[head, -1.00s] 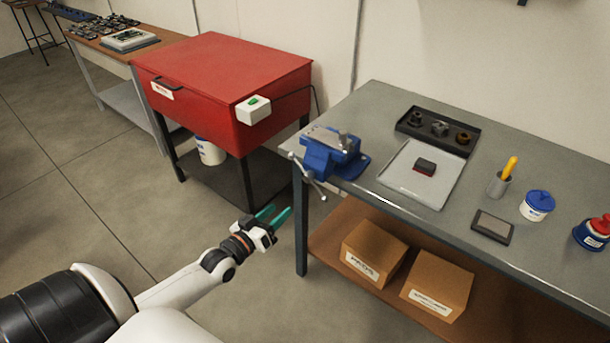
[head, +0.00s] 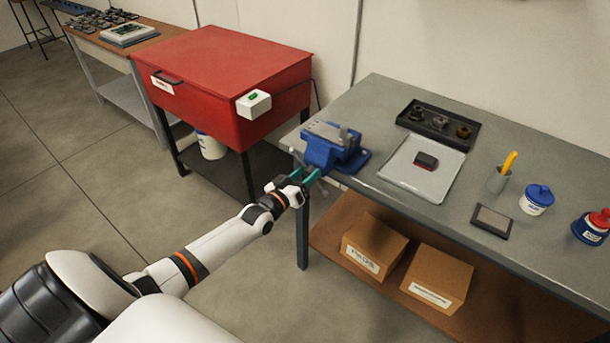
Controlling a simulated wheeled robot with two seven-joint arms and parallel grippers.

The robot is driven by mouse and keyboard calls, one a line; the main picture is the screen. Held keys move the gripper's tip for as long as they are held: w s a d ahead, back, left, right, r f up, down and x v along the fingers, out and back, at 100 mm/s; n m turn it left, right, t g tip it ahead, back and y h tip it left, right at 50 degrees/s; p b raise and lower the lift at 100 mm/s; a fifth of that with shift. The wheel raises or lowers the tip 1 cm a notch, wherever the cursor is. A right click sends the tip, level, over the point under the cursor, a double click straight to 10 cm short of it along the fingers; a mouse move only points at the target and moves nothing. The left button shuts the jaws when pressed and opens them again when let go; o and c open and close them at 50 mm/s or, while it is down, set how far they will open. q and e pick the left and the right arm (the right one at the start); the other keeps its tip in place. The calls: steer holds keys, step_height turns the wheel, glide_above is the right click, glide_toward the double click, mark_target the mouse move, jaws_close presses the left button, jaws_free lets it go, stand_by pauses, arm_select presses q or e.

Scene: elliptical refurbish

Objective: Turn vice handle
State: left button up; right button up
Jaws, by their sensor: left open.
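The blue vice (head: 335,148) is mounted at the left front corner of the grey workbench. Its metal handle (head: 296,155) is a slanted bar on the vice's left front side; its upper end shows and its lower part is mostly hidden behind my gripper. My left gripper (head: 306,178) has teal fingertips and is open, right at the handle and just in front of the vice. I cannot tell whether the fingers touch the bar or stand around it. My right gripper is not in view.
Cardboard boxes (head: 375,245) sit on the shelf below. A red cabinet (head: 220,75) stands to the left; the floor in front is free.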

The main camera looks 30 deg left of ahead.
arm_select(q)
steer(key=shift+c, duration=1.2)
jaws_close()
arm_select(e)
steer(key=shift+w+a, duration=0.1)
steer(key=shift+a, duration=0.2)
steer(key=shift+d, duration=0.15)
